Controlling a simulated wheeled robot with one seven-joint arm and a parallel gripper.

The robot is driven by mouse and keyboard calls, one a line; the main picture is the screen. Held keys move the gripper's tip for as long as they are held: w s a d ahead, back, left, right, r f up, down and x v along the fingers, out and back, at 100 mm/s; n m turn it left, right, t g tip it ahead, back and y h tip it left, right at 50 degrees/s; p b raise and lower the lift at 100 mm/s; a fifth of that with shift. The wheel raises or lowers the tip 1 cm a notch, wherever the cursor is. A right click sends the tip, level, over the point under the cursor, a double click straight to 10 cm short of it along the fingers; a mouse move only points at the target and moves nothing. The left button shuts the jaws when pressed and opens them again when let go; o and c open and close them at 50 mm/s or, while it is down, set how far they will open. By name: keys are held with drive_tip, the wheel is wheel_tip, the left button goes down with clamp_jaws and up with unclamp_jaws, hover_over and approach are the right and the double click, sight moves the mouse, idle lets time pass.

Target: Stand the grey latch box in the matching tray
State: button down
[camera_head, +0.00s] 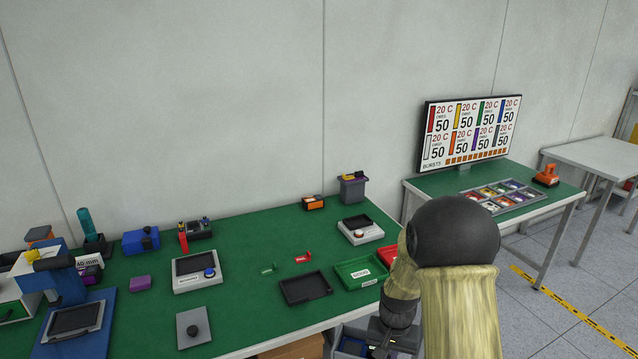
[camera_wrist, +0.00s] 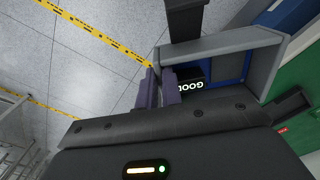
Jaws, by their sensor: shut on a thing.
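No object is clearly marked as the latch box. Grey boxes with dark tops stand on the green table, one with a blue knob (camera_head: 207,284) and one farther right (camera_head: 366,239). A grey plate with a black knob (camera_head: 184,338) lies near the front edge. An empty black tray (camera_head: 288,292) lies at middle front, beside a green tray (camera_head: 345,272). My gripper (camera_wrist: 160,87) is below the table's front edge, its fingers seemingly shut on the rim of an open grey drawer (camera_wrist: 225,45) with a blue interior. The exact contact is unclear.
A red tray (camera_head: 387,256) is partly behind my arm. A blue stand (camera_head: 66,288) and a blue mat fill the left end. Small red and green parts lie mid-table. A second table (camera_head: 419,187) with a sign board (camera_head: 470,133) stands right. Floor to the right is open.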

wheel_tip(320, 180, down, 13)
drive_tip(key=a+n, duration=0.1)
drive_tip(key=n, duration=0.2)
drive_tip(key=shift+n+p, duration=0.3)
drive_tip(key=shift+p, duration=0.05)
